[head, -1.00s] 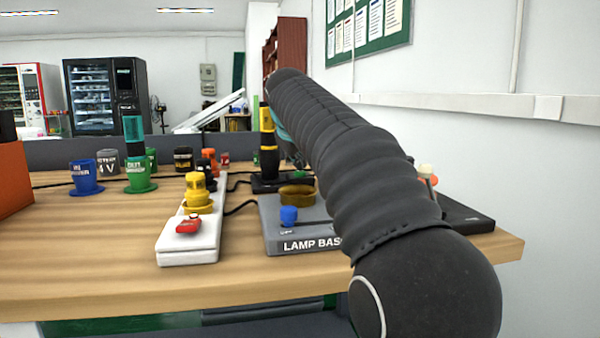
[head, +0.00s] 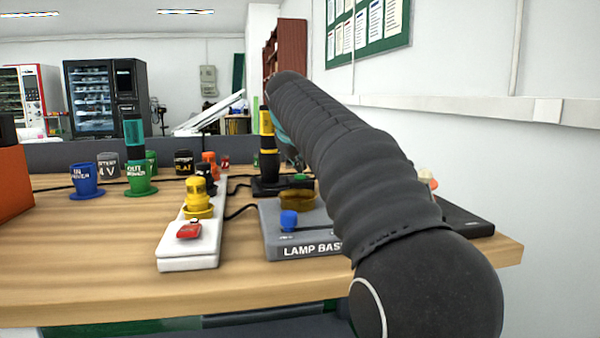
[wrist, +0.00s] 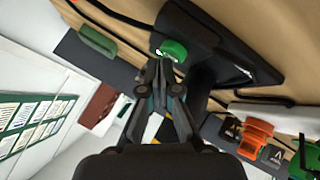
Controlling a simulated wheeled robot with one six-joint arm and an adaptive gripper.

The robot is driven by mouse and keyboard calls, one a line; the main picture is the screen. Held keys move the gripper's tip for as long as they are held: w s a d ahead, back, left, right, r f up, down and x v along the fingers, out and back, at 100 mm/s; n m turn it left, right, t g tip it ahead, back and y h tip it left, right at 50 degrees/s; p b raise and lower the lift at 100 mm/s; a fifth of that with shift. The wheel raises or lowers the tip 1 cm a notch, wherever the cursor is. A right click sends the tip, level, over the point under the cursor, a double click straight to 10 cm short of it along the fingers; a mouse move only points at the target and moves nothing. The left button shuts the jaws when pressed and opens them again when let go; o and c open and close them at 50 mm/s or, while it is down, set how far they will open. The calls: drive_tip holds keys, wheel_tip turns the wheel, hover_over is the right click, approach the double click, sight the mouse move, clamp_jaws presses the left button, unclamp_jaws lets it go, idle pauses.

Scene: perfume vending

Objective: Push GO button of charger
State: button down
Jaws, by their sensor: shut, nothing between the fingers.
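The charger is a black base (wrist: 215,50) with a green button (wrist: 172,50) on it in the wrist view. Its lettering is too small to read. In the head view the black base (head: 266,188) stands behind the grey lamp base, holding an upright black and yellow piece (head: 268,150). A green spot, likely the button (head: 300,177), shows to its right. My gripper (wrist: 163,66) is shut and empty, its fingertips right by the button's lower edge. I cannot tell whether they touch it. In the head view my arm hides most of the gripper.
The grey lamp base (head: 290,248) and a white power strip (head: 190,258) with a red switch and yellow plug stand in front. Blue (head: 86,180) and green (head: 141,180) cups stand left. An orange plug (wrist: 257,138) shows in the wrist view. Bare wood (head: 90,255) lies front left.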

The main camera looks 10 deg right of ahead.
sight(299, 175)
drive_tip(key=shift+r+p, duration=0.4)
drive_tip(key=shift+r, duration=0.1)
drive_tip(key=shift+r, duration=0.1)
wheel_tip(299, 175, up, 5)
drive_tip(key=p, duration=0.5)
idle(0.6)
